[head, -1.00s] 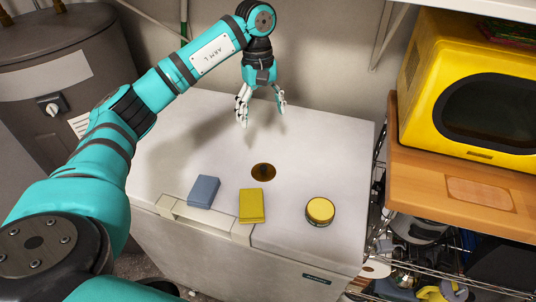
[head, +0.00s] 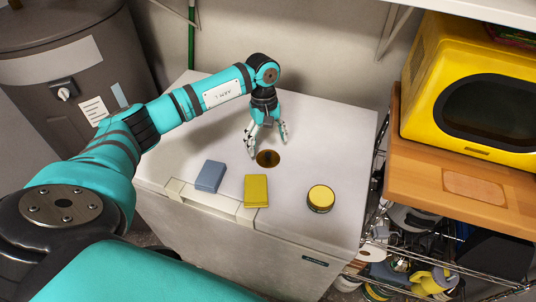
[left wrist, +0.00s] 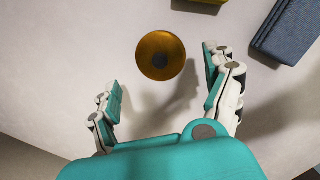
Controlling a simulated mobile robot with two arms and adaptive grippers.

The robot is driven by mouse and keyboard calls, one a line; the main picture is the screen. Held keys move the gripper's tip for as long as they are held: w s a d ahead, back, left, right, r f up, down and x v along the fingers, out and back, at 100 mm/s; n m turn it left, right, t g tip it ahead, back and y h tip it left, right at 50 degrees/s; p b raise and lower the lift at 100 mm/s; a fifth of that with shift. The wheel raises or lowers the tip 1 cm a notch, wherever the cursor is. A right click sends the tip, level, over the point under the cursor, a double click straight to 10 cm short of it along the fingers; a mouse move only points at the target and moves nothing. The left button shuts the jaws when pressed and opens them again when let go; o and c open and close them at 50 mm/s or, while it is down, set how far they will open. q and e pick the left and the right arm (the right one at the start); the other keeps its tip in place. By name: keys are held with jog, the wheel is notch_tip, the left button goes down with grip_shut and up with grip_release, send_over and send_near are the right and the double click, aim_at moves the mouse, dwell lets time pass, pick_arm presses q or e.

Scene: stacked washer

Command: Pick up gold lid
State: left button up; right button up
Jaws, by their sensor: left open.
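The gold lid (head: 268,159) is a flat round disc with a dark knob at its middle, lying on the white chest top. In the left wrist view the lid (left wrist: 161,55) lies beyond the fingertips, a little nearer the right finger. My left gripper (head: 268,141) is open and empty, pointing down above and just behind the lid. In the left wrist view its two fingers (left wrist: 165,75) are spread wide, with a shadow on the surface between them. My right gripper is not in view.
On the white chest (head: 300,120) lie a blue-grey block (head: 210,176), a yellow block (head: 256,191) and a round yellow-topped tin (head: 321,198). A yellow microwave (head: 480,90) stands on a wooden shelf (head: 450,180) to the right. The back of the chest top is clear.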

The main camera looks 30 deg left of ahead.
aim_at(268, 153)
pick_arm(q)
jog(key=f, duration=0.1)
jog(key=f+p, duration=0.1)
jog(key=f, duration=0.1)
jog(key=shift+s+d+f, duration=0.2)
jog(key=shift+s+d, duration=0.1)
jog(key=shift+d, duration=0.05)
jog(key=shift+f, duration=0.3)
jog(key=shift+c, duration=0.5)
jog(key=c, duration=1.4)
jog(key=shift+c, duration=0.9)
grip_shut()
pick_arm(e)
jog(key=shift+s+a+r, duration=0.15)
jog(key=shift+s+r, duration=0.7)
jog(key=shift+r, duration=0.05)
